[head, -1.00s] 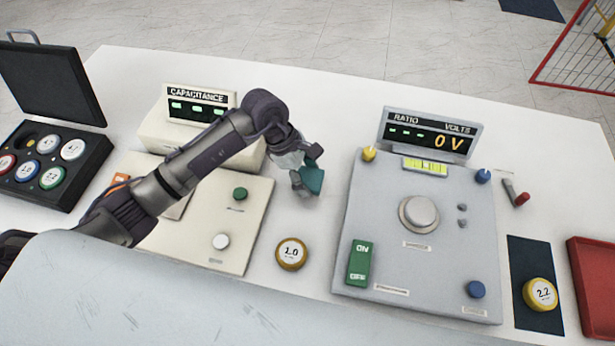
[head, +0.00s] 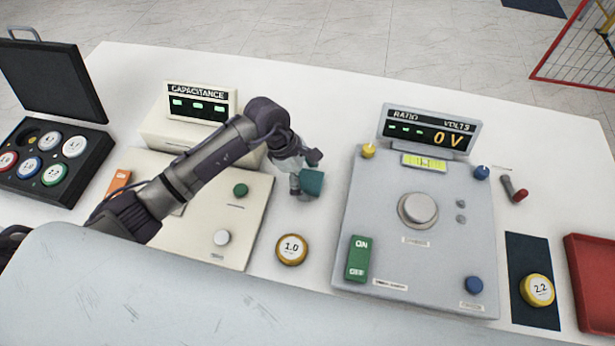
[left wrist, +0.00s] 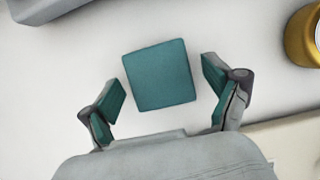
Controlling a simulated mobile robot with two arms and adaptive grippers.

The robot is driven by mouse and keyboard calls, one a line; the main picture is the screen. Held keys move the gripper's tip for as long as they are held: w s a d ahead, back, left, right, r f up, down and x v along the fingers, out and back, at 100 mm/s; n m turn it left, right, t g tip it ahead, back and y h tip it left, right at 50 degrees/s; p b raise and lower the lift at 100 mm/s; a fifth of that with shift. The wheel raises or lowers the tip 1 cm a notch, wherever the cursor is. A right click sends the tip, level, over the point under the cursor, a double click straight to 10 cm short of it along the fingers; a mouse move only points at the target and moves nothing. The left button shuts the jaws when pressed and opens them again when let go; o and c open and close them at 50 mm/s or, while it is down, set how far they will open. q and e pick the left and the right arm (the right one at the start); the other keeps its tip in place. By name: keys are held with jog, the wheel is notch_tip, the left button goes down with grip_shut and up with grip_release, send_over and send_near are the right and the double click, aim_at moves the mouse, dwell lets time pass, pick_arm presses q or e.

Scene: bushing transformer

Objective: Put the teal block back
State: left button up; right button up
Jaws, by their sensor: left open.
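The teal block (head: 312,182) stands on the white table between the cream capacitance unit and the grey ratio unit. In the left wrist view the teal block (left wrist: 160,75) shows as a square face ahead of the fingers, with a gap on each side. My left gripper (head: 304,171) is open beside the block, on its left in the head view. Its fingers (left wrist: 172,100) have teal pads and do not touch the block. My right gripper is not in view.
A yellow 1.0 disc (head: 291,249) lies in front of the block. The grey ratio unit (head: 385,260) is close on the right, the cream capacitance unit (head: 215,190) on the left. Free table lies behind the block.

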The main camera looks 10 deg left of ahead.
pick_arm(q)
jog(key=shift+r, duration=0.1)
jog(key=shift+r, duration=0.2)
jog(key=b+v, duration=0.2)
jog(key=v, duration=0.9)
jog(key=shift+a+r+b, duration=0.15)
jog(key=shift+r+b, duration=0.2)
jog(key=shift+b, duration=0.05)
